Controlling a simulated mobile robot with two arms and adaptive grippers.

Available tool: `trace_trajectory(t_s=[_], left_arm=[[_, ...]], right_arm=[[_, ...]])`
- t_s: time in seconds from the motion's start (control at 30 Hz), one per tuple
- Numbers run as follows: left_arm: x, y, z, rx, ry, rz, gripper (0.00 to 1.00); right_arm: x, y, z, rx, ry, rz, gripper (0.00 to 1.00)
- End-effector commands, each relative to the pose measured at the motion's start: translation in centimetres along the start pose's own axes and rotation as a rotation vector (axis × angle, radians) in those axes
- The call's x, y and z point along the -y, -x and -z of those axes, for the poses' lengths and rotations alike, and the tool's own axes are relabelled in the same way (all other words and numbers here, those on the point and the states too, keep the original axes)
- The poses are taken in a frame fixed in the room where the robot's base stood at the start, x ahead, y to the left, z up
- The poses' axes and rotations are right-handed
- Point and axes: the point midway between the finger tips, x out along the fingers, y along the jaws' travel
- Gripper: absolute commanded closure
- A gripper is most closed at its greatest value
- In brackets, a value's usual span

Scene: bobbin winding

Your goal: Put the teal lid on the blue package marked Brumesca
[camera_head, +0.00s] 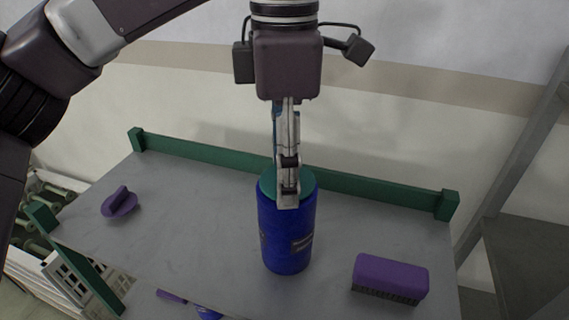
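The blue package (286,240) stands upright on the grey table, with a small label on its front that is too small to read for certain. The teal lid (268,185) lies at the top of the package, looking roughly level. I cannot tell whether it is fully seated or just above the rim. My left gripper (288,190) points straight down over the lid, its fingers lined up one behind the other and seeming shut on the lid's grip, which they hide. My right gripper is not in view.
A purple lid with a raised grip (120,203) lies at the left of the table (190,230). A purple brush (390,277) lies at the front right. A green rail (230,159) runs along the back edge. Purple and blue items show partly at the bottom edge.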

Motion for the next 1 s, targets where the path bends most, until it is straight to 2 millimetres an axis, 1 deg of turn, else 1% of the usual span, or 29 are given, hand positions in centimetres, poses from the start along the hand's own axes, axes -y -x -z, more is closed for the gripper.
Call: trace_trajectory(t_s=[0.17,0.2,0.37,0.4,0.63,0.77,0.87,1.0], left_arm=[[0.0,0.0,0.0,0.0,0.0,0.0,0.59],[0.0,0.0,0.0,0.0,0.0,0.0,0.45],[0.0,0.0,0.0,0.0,0.0,0.0,0.27],[0.0,0.0,0.0,0.0,0.0,0.0,0.26],[0.0,0.0,0.0,0.0,0.0,0.0,0.26],[0.0,0.7,0.0,0.001,0.001,-0.002,0.26],[-0.1,2.0,-0.1,0.001,0.002,-0.003,0.26],[-0.1,4.8,0.0,0.0,0.003,-0.005,0.26]], right_arm=[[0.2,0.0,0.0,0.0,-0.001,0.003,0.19],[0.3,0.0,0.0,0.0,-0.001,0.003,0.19],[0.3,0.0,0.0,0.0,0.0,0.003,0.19],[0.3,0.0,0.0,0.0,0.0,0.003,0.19],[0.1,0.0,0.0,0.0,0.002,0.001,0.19],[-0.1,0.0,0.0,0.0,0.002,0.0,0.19],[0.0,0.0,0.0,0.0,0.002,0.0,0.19],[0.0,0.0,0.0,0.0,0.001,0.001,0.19]])
